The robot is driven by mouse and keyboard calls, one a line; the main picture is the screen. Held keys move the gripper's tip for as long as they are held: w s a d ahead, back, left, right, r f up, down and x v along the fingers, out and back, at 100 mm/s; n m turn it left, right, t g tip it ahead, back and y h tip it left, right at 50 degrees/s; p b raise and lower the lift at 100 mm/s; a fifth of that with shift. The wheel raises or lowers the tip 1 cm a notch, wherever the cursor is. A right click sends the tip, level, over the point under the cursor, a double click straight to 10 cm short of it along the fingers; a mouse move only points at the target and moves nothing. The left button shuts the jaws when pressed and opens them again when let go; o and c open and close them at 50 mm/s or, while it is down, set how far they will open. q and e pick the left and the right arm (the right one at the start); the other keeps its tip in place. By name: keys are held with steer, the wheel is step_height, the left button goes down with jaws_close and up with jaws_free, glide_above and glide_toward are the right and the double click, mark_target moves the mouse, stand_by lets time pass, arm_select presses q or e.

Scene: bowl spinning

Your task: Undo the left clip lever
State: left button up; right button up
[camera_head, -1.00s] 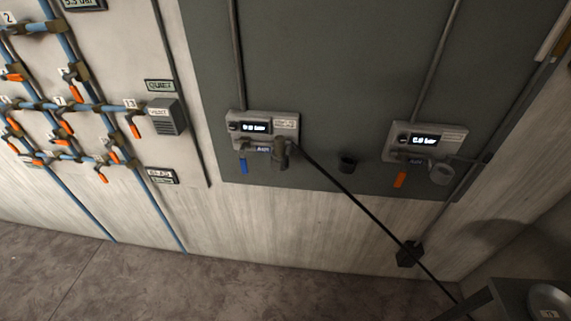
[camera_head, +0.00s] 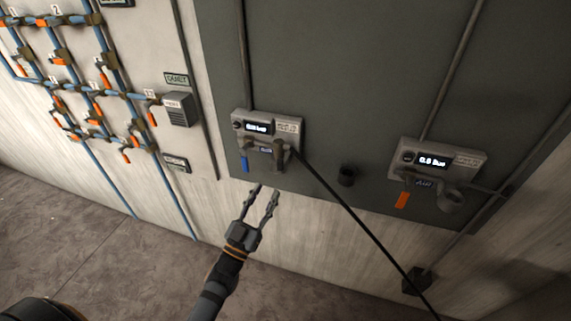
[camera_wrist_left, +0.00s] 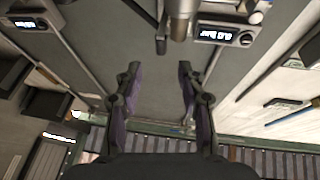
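The left wall unit (camera_head: 268,127) has a lit display, a blue lever (camera_head: 245,163) hanging at its lower left and a dark coupling (camera_head: 279,157) at its lower right. A black hose (camera_head: 345,205) runs from the coupling down to the right. I cannot make out the clip lever separately on the coupling. My left gripper (camera_head: 264,190) is open and empty, just below this unit, pointing up at it and apart from it. In the left wrist view, the open fingers (camera_wrist_left: 157,75) point toward the upside-down display (camera_wrist_left: 215,33) and the coupling (camera_wrist_left: 180,20). My right gripper is not in view.
A similar right wall unit (camera_head: 437,165) has an orange lever (camera_head: 401,200) and an open grey coupling (camera_head: 449,200). Blue pipes with orange valves (camera_head: 95,90) cover the left wall. The floor (camera_head: 130,250) is clear.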

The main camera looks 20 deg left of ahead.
mark_target(279, 167)
arm_select(q)
steer(key=p+x, duration=0.3)
steer(key=x, duration=0.7)
steer(key=shift+w+a, duration=0.1)
steer(key=shift+w, duration=0.05)
steer(key=c, duration=0.7)
jaws_close()
